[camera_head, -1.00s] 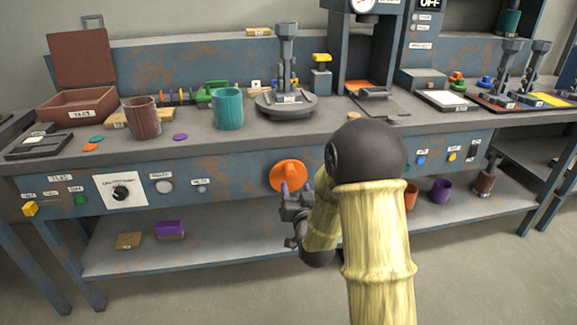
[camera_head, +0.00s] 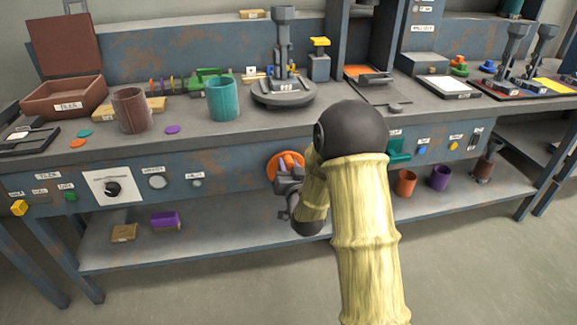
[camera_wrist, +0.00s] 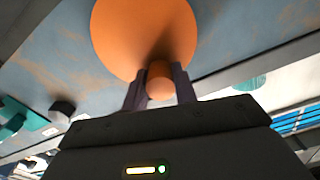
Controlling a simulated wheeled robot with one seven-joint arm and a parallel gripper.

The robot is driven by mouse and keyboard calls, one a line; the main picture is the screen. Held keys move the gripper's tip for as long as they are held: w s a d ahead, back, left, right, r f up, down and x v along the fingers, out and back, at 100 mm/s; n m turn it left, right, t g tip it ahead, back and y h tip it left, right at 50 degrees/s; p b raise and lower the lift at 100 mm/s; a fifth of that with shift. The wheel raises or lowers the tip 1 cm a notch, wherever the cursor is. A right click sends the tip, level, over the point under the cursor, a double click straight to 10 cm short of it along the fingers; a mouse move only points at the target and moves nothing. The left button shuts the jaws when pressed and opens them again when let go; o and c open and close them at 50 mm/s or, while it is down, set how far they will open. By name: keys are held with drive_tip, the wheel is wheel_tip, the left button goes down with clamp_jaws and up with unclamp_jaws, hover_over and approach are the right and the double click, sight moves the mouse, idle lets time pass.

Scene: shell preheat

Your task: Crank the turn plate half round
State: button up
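The orange round crank (camera_head: 273,170) is on the front panel of the bench, below the turn plate. Its knob (camera_wrist: 159,80) sticks out toward me in the wrist view. My gripper (camera_wrist: 160,90) has one finger on each side of the knob, and the knob fills the gap between them. In the head view my gripper (camera_head: 288,168) covers part of the crank. The turn plate (camera_head: 284,95) is a dark grey disc on the bench top, with a grey upright tool standing on it.
A teal cup (camera_head: 223,98) and a brown cup (camera_head: 132,110) stand left of the turn plate. A dial panel (camera_head: 110,188) is on the bench front at left. Orange and purple cups (camera_head: 439,178) stand on the lower shelf at right.

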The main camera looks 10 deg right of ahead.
drive_tip(key=shift+c, duration=1.3)
drive_tip(key=shift+m, duration=0.3)
drive_tip(key=m, duration=0.1)
drive_tip(key=d+m+b, duration=0.1)
drive_tip(key=m, duration=0.2)
drive_tip(key=shift+d+f, duration=0.2)
drive_tip(key=shift+d, duration=0.1)
drive_tip(key=shift+d+f+m, duration=0.4)
drive_tip(key=shift+f+m, duration=0.2)
drive_tip(key=shift+m, duration=1.65)
drive_tip(key=shift+d+f+m, duration=0.4)
drive_tip(key=shift+f+m, duration=0.15)
drive_tip(key=shift+m, duration=1.75)
drive_tip(key=shift+d+f+m, duration=0.4)
drive_tip(key=shift+f+m, duration=0.2)
drive_tip(key=shift+m, duration=1.65)
